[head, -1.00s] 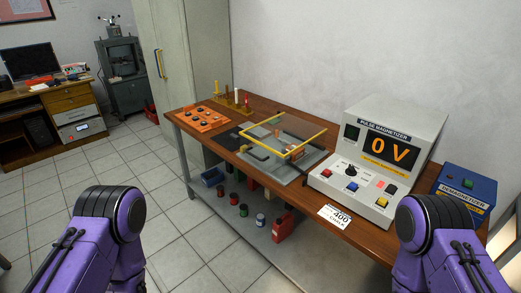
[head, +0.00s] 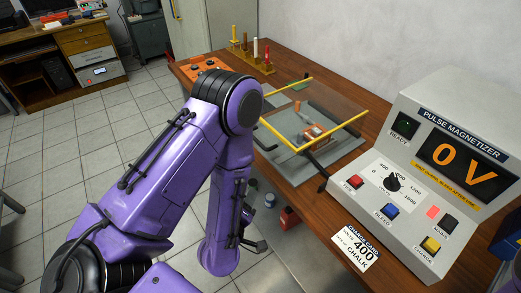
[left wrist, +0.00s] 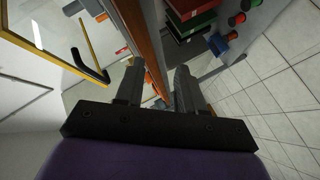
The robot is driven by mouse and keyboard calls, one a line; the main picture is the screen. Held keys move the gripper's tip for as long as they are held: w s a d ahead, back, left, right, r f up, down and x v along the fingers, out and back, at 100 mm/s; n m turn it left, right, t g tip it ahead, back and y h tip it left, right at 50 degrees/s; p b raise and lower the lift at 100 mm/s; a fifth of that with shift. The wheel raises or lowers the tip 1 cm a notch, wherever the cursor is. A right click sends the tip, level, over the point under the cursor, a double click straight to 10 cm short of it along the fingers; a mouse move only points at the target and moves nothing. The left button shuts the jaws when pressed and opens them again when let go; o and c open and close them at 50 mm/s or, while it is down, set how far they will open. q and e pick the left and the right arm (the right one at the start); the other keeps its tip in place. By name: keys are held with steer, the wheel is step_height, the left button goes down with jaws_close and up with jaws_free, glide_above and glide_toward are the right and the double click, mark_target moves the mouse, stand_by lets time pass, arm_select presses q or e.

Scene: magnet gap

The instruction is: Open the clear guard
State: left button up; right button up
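The clear guard (head: 333,132) is a see-through panel with yellow edge bars, lying roughly level over a grey plate (head: 290,168) on the bench. A copper-coloured part (head: 314,131) shows beneath it. Dark handle-like pieces are near its front edge. In the left wrist view, a yellow bar (left wrist: 45,68) and a black handle (left wrist: 91,66) are at upper left. My left gripper (head: 254,243) hangs low at the bench's front side, apart from the guard and partly hidden by my forearm. In the left wrist view, its fingers (left wrist: 157,88) are apart with nothing between them. My right gripper is out of view.
The pulse magnetizer (head: 440,160), reading 0 V, stands right of the guard. A white card (head: 356,246) lies before it. An orange panel (head: 203,68) and a rod stand (head: 250,58) are at the bench's far end.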

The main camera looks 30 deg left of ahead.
arm_select(q)
step_height(320, 180, up, 8)
steer(key=w+f+n+t+y+b, duration=0.1)
steer(key=w+n+t+y+b, duration=0.2)
steer(key=n, duration=0.5)
steer(key=w+a+r+n+t+p, duration=0.1)
steer(key=w+a, duration=0.3)
steer(key=w, duration=0.5)
steer(key=shift+w+a+r+y, duration=0.15)
steer(key=shift+r+y, duration=0.15)
steer(key=shift+r, duration=0.55)
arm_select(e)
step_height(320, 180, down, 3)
arm_select(q)
jaws_close()
